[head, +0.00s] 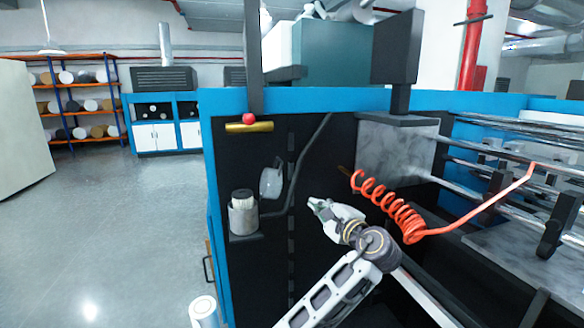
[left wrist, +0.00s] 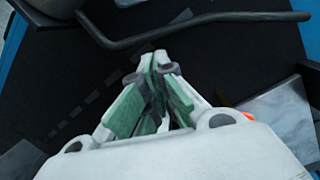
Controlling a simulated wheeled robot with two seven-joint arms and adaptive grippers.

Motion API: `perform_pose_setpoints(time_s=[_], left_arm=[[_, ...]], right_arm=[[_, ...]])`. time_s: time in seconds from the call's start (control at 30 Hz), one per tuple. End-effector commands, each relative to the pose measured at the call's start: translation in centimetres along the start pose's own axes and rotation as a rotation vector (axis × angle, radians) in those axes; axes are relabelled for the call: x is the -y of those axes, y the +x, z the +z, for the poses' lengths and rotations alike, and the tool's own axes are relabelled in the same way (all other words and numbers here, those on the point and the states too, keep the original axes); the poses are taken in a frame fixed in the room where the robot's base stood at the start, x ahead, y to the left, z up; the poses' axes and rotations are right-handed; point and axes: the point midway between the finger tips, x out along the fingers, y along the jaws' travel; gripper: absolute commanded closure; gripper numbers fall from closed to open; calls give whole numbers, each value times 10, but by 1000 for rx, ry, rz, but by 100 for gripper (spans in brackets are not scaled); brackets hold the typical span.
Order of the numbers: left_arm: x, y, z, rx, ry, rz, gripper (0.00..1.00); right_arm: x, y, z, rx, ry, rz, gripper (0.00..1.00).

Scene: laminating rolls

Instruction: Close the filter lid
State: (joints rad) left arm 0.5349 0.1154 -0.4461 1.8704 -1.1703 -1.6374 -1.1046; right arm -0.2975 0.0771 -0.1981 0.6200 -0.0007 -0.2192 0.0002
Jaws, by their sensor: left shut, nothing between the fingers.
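The filter (head: 243,217) is a grey cylinder with a white ribbed insert showing at its open top, on the dark machine panel in the head view. Its lid (head: 271,181) appears as a pale round disc, tilted up to the right of the cylinder and apart from its top. My left gripper (head: 313,204) is to the right of the lid and slightly lower, not touching it. In the left wrist view its green-padded fingers (left wrist: 156,62) are together with nothing between them. A grey rounded part at that view's top left edge is cut off. My right gripper is not in view.
A dark bent pipe (head: 302,165) runs beside the lid; a dark tube also crosses the left wrist view (left wrist: 200,24). A red coiled hose (head: 390,208) hangs right of my left gripper. A brass bar with a red knob (head: 249,122) is above the filter.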

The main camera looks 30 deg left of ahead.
Motion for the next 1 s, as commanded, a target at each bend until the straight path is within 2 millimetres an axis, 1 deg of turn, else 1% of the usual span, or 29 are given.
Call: perform_pose_setpoints(time_s=[0.03, 0.1, 0.2, 0.3, 0.4, 0.57, 0.83, 1.0], left_arm=[[15, -1, 4, 26, 13, -24, 100], [30, -2, 10, 60, 33, -51, 100], [47, -3, 16, 98, 56, -78, 100], [57, -5, 20, 122, 70, -93, 100], [60, -5, 21, 131, 76, -99, 100], [60, -6, 21, 131, 77, -99, 100], [60, -3, 22, 131, 76, -98, 100], [61, 6, 23, 132, 77, -98, 100]], right_arm=[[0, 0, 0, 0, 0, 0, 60], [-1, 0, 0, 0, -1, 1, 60], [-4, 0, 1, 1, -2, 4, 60], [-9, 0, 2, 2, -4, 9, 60], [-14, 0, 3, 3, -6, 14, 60], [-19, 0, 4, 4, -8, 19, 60], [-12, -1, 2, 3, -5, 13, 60], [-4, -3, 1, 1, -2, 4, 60]])
